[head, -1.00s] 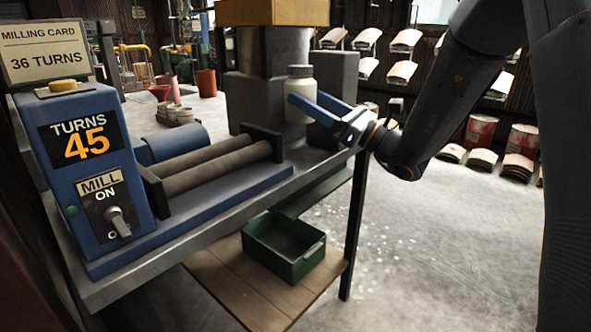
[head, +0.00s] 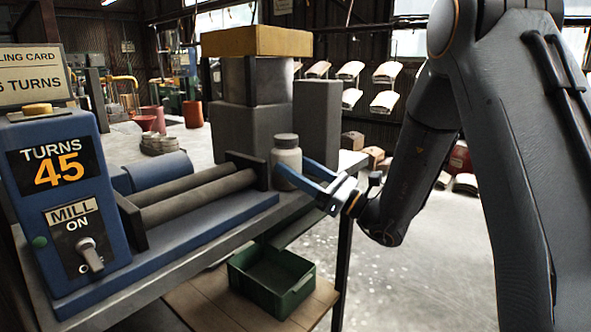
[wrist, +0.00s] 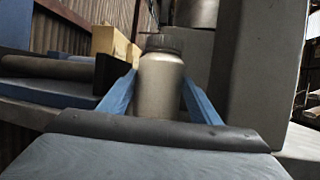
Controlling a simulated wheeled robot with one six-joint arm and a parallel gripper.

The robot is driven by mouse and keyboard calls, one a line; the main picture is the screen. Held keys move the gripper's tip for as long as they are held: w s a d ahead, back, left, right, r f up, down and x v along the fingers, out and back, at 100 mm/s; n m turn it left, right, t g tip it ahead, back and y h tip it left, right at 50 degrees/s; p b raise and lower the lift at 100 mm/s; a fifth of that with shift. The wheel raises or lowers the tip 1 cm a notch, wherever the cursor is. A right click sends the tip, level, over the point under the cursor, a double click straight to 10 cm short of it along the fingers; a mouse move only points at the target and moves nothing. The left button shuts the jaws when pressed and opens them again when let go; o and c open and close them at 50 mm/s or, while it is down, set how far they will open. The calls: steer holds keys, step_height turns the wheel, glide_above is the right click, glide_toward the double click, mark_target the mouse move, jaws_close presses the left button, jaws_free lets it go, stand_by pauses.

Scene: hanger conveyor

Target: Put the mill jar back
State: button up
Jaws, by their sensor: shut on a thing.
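The mill jar (head: 287,160), pale grey with a dark grey lid, stands upright between the blue fingers of my gripper (head: 302,172). My gripper is shut on it. In the wrist view the jar (wrist: 161,84) fills the space between the two fingers. It is just right of the rollers' end bracket, above the bench's right part; I cannot tell whether its base touches the bench. The mill's two dark rollers (head: 195,195) are bare. The blue control box (head: 70,190) reads TURNS 45, and its switch lever (head: 92,257) points down, partly covering the lower label.
A grey block (head: 318,120) stands behind the jar, beside a column with a yellow slab (head: 257,41) on top. The milling card (head: 32,75) is cut off at the left, showing TURNS. A green bin (head: 271,279) sits on the lower wooden shelf. Open floor lies right of the bench.

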steer(key=o, duration=1.8)
steer(key=v, duration=1.2)
